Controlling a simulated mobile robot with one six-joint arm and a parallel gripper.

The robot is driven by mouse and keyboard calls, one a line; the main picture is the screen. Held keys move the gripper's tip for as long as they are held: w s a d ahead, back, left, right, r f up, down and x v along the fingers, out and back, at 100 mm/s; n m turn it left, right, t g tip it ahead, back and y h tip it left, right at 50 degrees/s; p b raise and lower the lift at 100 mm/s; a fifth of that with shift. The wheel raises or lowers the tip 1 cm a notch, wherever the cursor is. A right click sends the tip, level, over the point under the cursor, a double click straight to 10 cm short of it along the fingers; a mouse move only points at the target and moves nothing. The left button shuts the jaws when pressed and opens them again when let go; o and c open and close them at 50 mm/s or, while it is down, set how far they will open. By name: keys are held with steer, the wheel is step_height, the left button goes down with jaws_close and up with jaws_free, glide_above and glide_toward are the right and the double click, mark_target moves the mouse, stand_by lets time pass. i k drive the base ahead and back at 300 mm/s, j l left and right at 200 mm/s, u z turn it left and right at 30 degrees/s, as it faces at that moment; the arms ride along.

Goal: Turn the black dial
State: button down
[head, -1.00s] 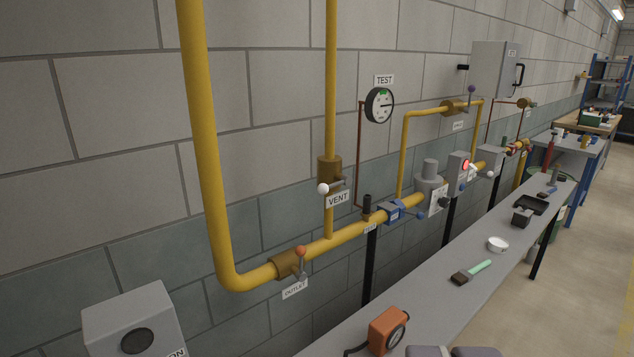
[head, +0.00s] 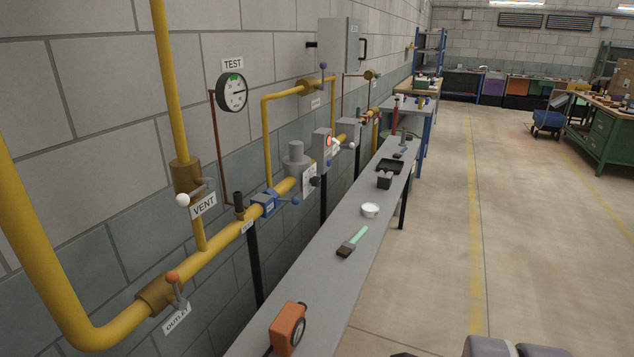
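No black dial is clearly in view now. A small black knob (head: 315,181) shows low on the front of a grey regulator on the yellow pipe, too small to tell whether it is a dial. A round gauge (head: 232,92) with a black rim and pale face is on the wall under a TEST sign. My gripper is not in view; only grey rounded parts, likely of my own arm, show at the bottom edge.
A long grey bench (head: 332,268) runs along the pipes, holding an orange meter (head: 287,329), a brush (head: 353,242), a white bowl (head: 370,210) and a black tray (head: 389,166). A grey cabinet (head: 339,45) hangs on the wall. The floor (head: 500,220) at right is open.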

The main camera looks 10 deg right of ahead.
mark_target(316, 181)
steer(key=i+l+z, duration=0.1)
steer(key=i+l, duration=0.2)
steer(key=i, duration=0.25)
steer(key=i+l, duration=0.25)
steer(key=i, duration=0.3)
steer(key=i+l+z, duration=0.15)
steer(key=i, duration=0.4)
steer(key=i+l, duration=0.25)
steer(key=i, duration=0.3)
steer(key=l+z, duration=0.05)
